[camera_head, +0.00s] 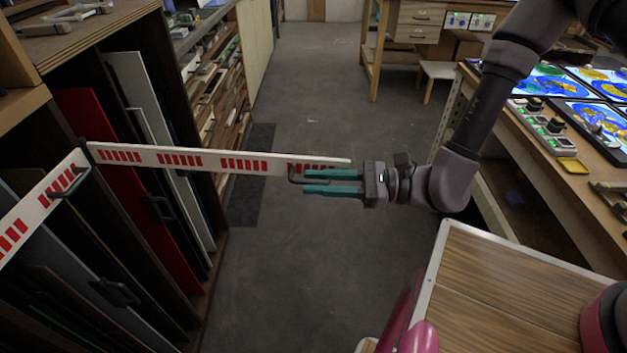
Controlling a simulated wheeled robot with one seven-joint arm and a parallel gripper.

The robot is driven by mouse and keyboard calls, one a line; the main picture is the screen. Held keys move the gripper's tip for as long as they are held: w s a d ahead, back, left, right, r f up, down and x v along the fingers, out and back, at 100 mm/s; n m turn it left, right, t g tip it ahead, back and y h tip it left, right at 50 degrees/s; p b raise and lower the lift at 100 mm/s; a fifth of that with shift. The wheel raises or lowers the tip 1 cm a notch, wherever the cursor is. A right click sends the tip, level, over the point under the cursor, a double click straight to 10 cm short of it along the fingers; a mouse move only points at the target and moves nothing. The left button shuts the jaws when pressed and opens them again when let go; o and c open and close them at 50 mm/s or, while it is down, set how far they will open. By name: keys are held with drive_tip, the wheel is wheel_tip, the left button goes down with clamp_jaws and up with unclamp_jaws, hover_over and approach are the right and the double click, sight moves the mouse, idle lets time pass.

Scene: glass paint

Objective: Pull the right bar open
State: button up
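The right bar (190,159) is a long white strip with groups of red marks. It is swung out from the rack's post and reaches across the aisle, away from the panels. A dark handle (292,176) sits near its free end. My gripper (308,182) has teal fingers, pointing left at that handle.
The rack holds upright panels, including a red panel (120,180) and a white panel (150,130). A workbench (540,170) with painted glass stands at the right. The grey floor (310,90) between is clear, with a stool (437,75) farther back.

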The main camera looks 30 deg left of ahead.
drive_tip(key=v, duration=0.9)
drive_tip(key=shift+d, duration=0.35)
drive_tip(key=shift+w, duration=0.2)
drive_tip(key=w+d+r+n+t+h, duration=0.2)
drive_tip(key=w+d+r+n+h, duration=0.3)
drive_tip(key=d+r, duration=0.4)
drive_tip(key=w+d+r+n+t+h, duration=0.2)
drive_tip(key=w+d+r+n+h, duration=0.15)
drive_tip(key=w+d+r, duration=0.45)
drive_tip(key=s+d+r+m+t+h, duration=0.1)
drive_tip(key=d+r+t+h, duration=0.4)
drive_tip(key=d+r+t, duration=0.6)
drive_tip(key=d+r+m, duration=0.1)
drive_tip(key=d+r, duration=0.4)
drive_tip(key=d, duration=0.4)
drive_tip(key=shift+d+r+h, duration=0.35)
drive_tip(key=shift+d, duration=0.05)
drive_tip(key=shift+a, duration=0.1)
